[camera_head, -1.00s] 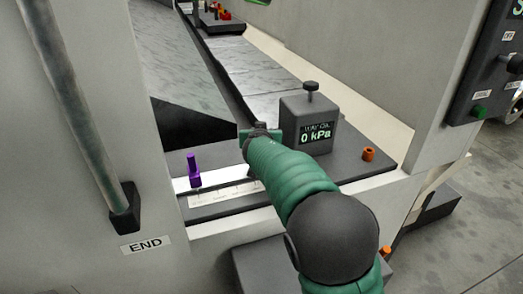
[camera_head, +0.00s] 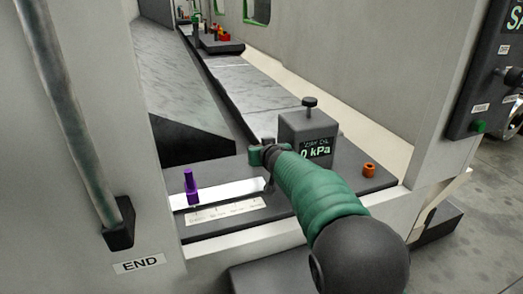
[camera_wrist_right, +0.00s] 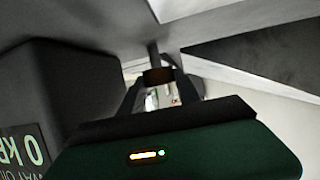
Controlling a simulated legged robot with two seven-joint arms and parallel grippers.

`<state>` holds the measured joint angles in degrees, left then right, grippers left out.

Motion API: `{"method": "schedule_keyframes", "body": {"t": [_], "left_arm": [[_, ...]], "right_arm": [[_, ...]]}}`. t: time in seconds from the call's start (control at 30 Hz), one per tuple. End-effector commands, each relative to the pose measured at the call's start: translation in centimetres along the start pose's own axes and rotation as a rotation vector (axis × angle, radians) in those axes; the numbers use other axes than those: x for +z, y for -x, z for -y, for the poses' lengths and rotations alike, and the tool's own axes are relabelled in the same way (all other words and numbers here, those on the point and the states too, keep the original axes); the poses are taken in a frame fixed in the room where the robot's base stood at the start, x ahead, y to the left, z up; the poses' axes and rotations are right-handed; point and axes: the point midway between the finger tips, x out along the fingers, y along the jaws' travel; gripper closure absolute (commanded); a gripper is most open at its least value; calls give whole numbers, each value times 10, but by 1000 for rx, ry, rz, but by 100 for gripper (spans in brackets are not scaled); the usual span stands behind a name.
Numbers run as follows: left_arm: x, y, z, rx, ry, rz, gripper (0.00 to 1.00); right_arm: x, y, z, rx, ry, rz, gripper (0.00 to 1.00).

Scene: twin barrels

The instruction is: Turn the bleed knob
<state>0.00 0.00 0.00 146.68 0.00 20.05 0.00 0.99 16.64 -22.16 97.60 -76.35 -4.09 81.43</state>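A grey box (camera_head: 308,134) with a screen reading "0 kPa" stands on the dark plate, with a dark knob (camera_head: 310,103) upright on its top. My right gripper (camera_head: 266,160) is low beside the box's left side. In the right wrist view, its two dark fingers (camera_wrist_right: 158,84) stand either side of a small brown-banded piece (camera_wrist_right: 158,75) on a dark stem. Whether they press on it I cannot tell. The box fills the left of that view. No knob is labelled as the bleed knob. My left gripper is not in view.
A purple peg (camera_head: 190,186) stands left of my gripper, by a white scale strip (camera_head: 225,213). An orange knob (camera_head: 369,170) sits right of the box. A control panel (camera_head: 487,80) is at right.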

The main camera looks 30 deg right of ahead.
Motion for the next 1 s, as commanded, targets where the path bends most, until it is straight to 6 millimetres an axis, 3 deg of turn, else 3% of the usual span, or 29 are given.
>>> {"method": "schedule_keyframes", "body": {"t": [0.03,0.17,0.43,0.57,0.67,1.0], "left_arm": [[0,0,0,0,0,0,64],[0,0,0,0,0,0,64],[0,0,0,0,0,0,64],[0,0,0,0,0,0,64],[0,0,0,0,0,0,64],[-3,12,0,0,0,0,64]], "right_arm": [[1,0,0,-1,0,2,56],[1,0,0,0,0,1,39],[1,-1,-1,1,-1,2,39],[0,9,-1,1,-1,0,39],[0,29,-1,0,-3,-1,39],[-2,128,0,0,-2,-1,39]]}}
